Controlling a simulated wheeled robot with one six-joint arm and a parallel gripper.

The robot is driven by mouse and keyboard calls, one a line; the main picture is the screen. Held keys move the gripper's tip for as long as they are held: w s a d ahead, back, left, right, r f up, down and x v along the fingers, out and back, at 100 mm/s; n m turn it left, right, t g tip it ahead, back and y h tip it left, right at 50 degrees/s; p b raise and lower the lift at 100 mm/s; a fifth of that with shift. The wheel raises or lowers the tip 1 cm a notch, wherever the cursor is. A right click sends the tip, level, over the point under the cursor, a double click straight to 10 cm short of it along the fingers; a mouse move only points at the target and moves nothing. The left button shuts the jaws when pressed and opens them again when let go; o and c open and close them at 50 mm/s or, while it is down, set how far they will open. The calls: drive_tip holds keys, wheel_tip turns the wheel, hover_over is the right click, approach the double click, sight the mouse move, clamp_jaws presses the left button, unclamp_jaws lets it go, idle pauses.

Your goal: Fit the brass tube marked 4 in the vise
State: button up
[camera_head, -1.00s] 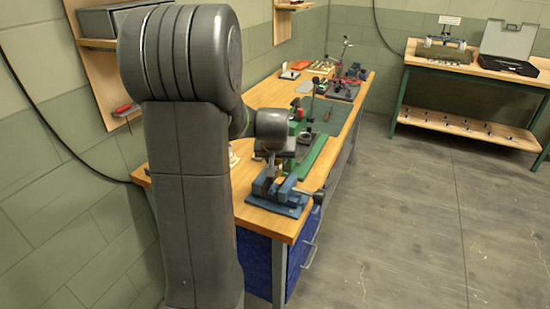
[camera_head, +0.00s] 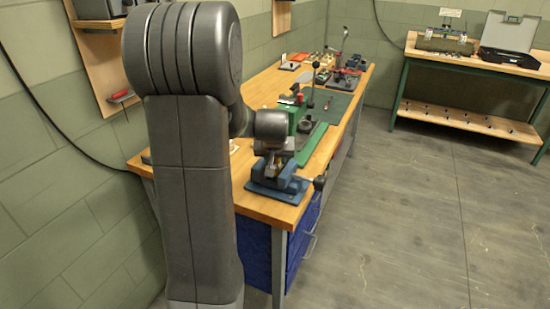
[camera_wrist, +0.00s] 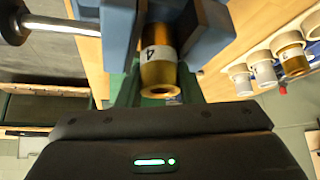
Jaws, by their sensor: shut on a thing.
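The blue vise (camera_head: 278,184) stands on the near end of the wooden bench. My gripper (camera_head: 269,168) is right above it, pointing down. In the wrist view the brass tube marked 4 (camera_wrist: 158,73) shows its open end and a white band with a 4. It lies between the two blue vise jaws (camera_wrist: 119,28), with dark faces beside it. My gripper is shut on the tube, but its fingertips are not clear in the wrist view. Whether the tube touches the jaws or the vise floor cannot be told. In the head view the tube is not clearly seen.
Several other tubes with white bands (camera_wrist: 291,54) stand at the right in the wrist view. A green-based machine (camera_head: 305,130) stands just behind the vise. The vise handle (camera_head: 319,183) sticks out to the right.

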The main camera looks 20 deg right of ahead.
drive_tip(key=shift+s+a+f, duration=0.15)
drive_tip(key=shift+s+f, duration=0.1)
drive_tip(key=shift+f, duration=0.35)
drive_tip(key=o, duration=1.1)
drive_tip(key=shift+f, duration=0.1)
drive_tip(key=shift+s, duration=0.1)
drive_tip(key=v, duration=0.9)
drive_tip(key=w+v, duration=0.1)
drive_tip(key=v, duration=0.4)
drive_tip(key=shift+s+d+r, duration=0.2)
drive_tip(key=shift+d+r, duration=0.15)
drive_tip(key=shift+r, duration=0.2)
drive_tip(key=x, duration=1.3)
drive_tip(key=shift+w+a+f, duration=0.1)
drive_tip(key=shift+a+f, duration=0.1)
drive_tip(key=shift+f, duration=0.1)
drive_tip(key=shift+f, duration=0.1)
